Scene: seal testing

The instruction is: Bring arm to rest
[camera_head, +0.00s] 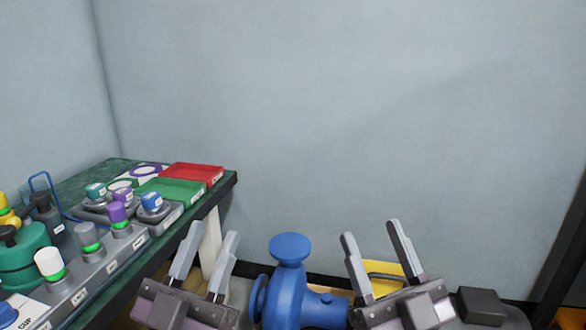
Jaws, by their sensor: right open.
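My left gripper (213,231) is in the lower middle-left, just right of the table edge. Its two fingers point up and stand apart with nothing between them. My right gripper (371,230) is in the lower middle-right. Its fingers also point up, spread apart and empty. Both grippers appear clear of the table.
A dark green table (75,183) on the left carries a red tray (193,174), a green tray (172,191) and several knobbed parts in grey holders. A blue pump-like body (290,285) stands between the grippers. A yellow object (382,284) is behind the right gripper. The grey wall fills the back.

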